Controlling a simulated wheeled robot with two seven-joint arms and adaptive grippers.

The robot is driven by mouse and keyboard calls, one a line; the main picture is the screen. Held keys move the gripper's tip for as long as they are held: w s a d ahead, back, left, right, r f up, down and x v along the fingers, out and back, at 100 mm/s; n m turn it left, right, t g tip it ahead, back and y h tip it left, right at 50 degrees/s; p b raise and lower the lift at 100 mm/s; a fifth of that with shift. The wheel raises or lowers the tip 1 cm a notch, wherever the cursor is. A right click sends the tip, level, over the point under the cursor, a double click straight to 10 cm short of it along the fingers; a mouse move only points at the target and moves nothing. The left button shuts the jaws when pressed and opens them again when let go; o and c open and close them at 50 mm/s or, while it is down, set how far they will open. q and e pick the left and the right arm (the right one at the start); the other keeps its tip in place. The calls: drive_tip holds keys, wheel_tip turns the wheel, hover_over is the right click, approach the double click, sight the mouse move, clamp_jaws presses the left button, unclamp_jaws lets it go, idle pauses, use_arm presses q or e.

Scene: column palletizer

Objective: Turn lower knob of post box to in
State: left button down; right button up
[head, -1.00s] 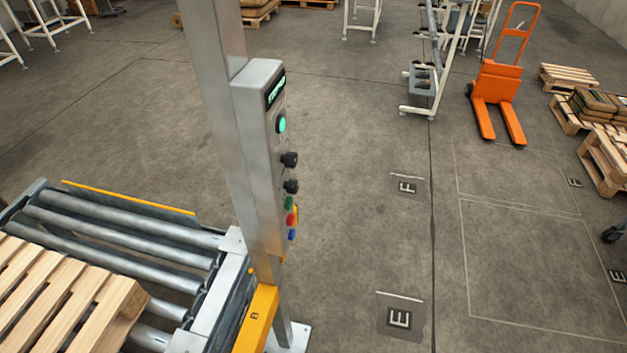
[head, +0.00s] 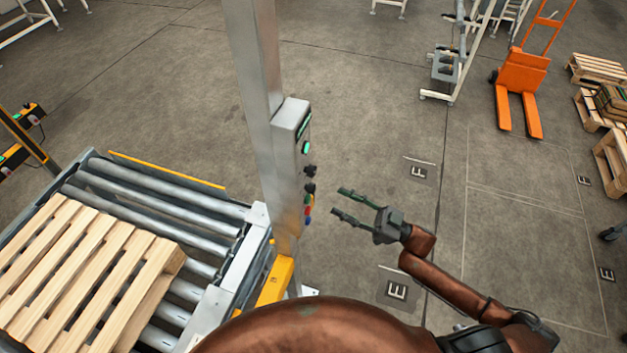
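The post box (head: 289,165) is a grey metal box on an upright post, its panel facing right. A green display and a green lamp (head: 305,148) sit at its top. Below them are two black knobs, the upper one (head: 310,171) and the lower knob (head: 309,188). Which way the lower knob points is too small to tell. My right gripper (head: 341,202) is to the right of the panel, fingers apart and pointing left toward the lower knob and buttons. It holds nothing and appears clear of the knob. My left gripper is not in view.
Coloured buttons (head: 308,211) sit just below the lower knob. A roller conveyor (head: 180,198) with a wooden pallet (head: 85,270) is at left. A yellow bracket (head: 277,281) is at the post's foot. An orange pallet truck (head: 521,85) stands far right. The floor right of the post is open.

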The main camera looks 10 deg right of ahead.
sight(310, 188)
drive_tip(key=p+x, duration=0.2)
drive_tip(key=x, duration=0.6)
drive_tip(key=shift+s+a+r+p, duration=0.2)
drive_tip(key=shift+s+r+p, duration=0.05)
drive_tip(key=shift+r+p, duration=0.15)
drive_tip(key=shift+c, duration=0.4)
